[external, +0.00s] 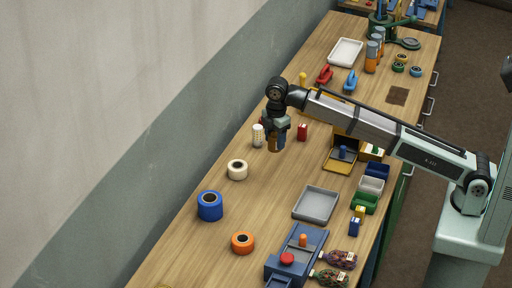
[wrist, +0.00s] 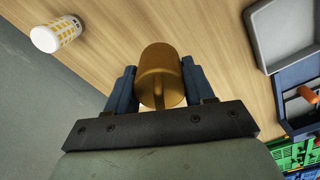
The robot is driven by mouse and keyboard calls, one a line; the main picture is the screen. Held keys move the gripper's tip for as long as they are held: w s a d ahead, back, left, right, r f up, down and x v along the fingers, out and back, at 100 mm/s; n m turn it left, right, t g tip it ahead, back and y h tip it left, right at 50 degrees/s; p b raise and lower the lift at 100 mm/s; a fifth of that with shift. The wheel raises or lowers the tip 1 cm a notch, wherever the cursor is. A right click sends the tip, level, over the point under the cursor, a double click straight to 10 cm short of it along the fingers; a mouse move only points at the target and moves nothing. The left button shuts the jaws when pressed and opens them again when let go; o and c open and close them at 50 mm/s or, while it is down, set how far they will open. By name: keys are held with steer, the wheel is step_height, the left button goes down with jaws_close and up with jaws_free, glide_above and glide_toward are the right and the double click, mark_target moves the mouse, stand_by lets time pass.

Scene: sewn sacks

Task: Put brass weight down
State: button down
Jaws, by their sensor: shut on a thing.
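The brass weight (wrist: 160,72) is a brown-gold cylinder held between the two blue fingers of my gripper (wrist: 160,85) in the wrist view. In the external view it shows as a small brown shape (external: 272,144) below my gripper (external: 277,140), over the left part of the wooden workbench (external: 205,250). I cannot tell whether its lower end touches the bench top.
A cream tape roll (external: 237,170) lies nearer the front. A grey tray (external: 316,204) is at the right. Bare wood lies between them.

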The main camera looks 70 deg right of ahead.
steer(key=s+d+n, duration=0.3)
steer(key=d+n, duration=0.1)
steer(key=n, duration=0.2)
steer(key=shift+n, duration=0.3)
steer(key=shift+w+a+f, duration=0.1)
steer(key=shift+f, duration=2.5)
steer(key=shift+w+a+f, duration=0.1)
steer(key=shift+f, duration=2.45)
steer(key=shift+c, duration=2.1)
jaws_free()
steer(key=shift+f, duration=0.15)
step_height(320, 180, up, 12)
steer(key=shift+o, duration=0.5)
